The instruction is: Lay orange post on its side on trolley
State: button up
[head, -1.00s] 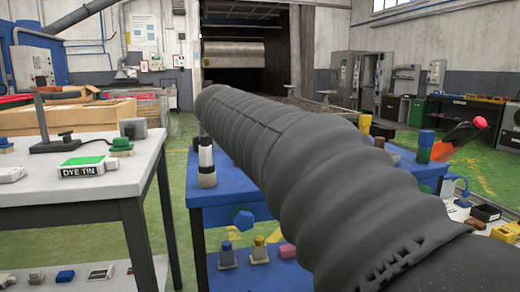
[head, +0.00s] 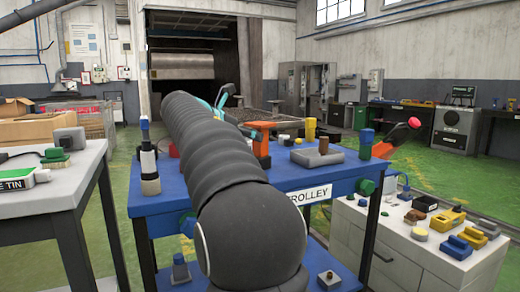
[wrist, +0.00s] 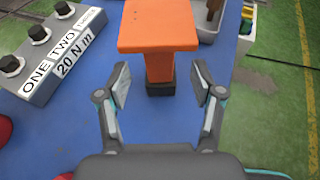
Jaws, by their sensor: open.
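The orange post (wrist: 158,32) stands upright on the blue trolley (wrist: 75,125). In the wrist view it has a wide flat orange top, a narrower orange stem and a dark foot. In the head view the orange post (head: 262,146) stands right of my arm, on the trolley top (head: 300,178). My gripper (wrist: 161,82) is open and empty, one fingertip to each side of the post's lower part in the picture. A gap shows on both sides; I cannot tell the depth between them. In the head view my arm hides most of the gripper and part of the trolley top.
A grey torque box (wrist: 50,50) lies left of the post. A grey tray (wrist: 208,28) is beyond it on the right. A black and white bottle (head: 149,165) stands on the trolley's left. A white cabinet (head: 400,240) with small items is right of the trolley; a white table (head: 60,190) is left.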

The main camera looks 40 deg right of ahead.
aim_at(260, 146)
jog(key=shift+f+b+x, duration=0.1)
jog(key=shift+b+x, duration=0.15)
jog(key=shift+x, duration=1.35)
jog(key=shift+f+b+x, duration=0.15)
jog(key=shift+b+x, duration=0.1)
jog(key=shift+x, duration=1.35)
jog(key=shift+a+r, duration=0.1)
jog(key=shift+a, duration=0.05)
grip_shut()
